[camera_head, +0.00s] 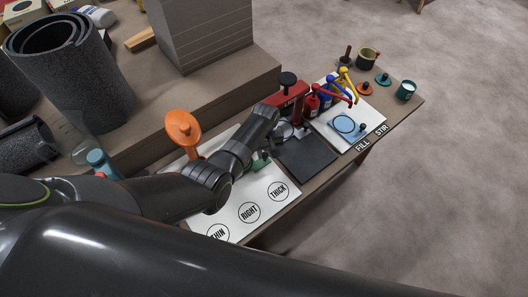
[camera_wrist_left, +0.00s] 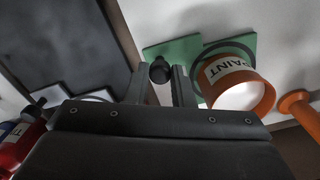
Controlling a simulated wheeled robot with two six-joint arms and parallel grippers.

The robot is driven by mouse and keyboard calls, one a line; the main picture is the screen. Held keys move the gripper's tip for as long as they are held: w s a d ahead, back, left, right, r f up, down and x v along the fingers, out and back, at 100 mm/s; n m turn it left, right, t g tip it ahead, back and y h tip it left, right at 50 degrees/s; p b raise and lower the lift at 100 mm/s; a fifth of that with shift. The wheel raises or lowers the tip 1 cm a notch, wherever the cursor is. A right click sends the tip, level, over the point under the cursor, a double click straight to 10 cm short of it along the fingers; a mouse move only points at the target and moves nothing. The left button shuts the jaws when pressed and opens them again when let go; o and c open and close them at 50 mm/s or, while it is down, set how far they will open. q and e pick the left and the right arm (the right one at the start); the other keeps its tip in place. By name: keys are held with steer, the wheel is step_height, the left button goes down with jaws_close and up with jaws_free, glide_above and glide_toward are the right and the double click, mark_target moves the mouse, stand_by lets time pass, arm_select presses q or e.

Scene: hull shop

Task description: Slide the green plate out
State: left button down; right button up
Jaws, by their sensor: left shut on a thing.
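The green plate (camera_wrist_left: 180,52) lies flat on the white board beside the dark pad in the left wrist view. A small green part of the plate (camera_head: 260,163) shows beside my arm in the head view. A black knob (camera_wrist_left: 159,68) stands at the plate. My left gripper (camera_wrist_left: 160,84) is shut on this knob, one finger on each side. An orange cup (camera_wrist_left: 256,97) with a PAINT label is over the plate's right part; I cannot tell whether it touches. In the head view my left arm hides most of the plate. My right gripper is not in view.
A dark square pad (camera_head: 306,155) lies beside the plate. An orange stand (camera_head: 183,127) rises close to my left arm. The white board (camera_head: 268,208) bears circles marked THIN, RIGHT and THICK. Red, blue and yellow bottles (camera_head: 312,105) stand behind the pad.

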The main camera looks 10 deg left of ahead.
arm_select(q)
steer(key=c, duration=1.5)
jaws_free()
steer(key=shift+w+d+r, duration=0.1)
steer(key=shift+w+d, duration=0.1)
steer(key=shift+w, duration=0.05)
steer(key=shift+o, duration=1.1)
step_height(320, 180, up, 17)
steer(key=shift+r+p, duration=0.15)
steer(key=shift+p, duration=1)
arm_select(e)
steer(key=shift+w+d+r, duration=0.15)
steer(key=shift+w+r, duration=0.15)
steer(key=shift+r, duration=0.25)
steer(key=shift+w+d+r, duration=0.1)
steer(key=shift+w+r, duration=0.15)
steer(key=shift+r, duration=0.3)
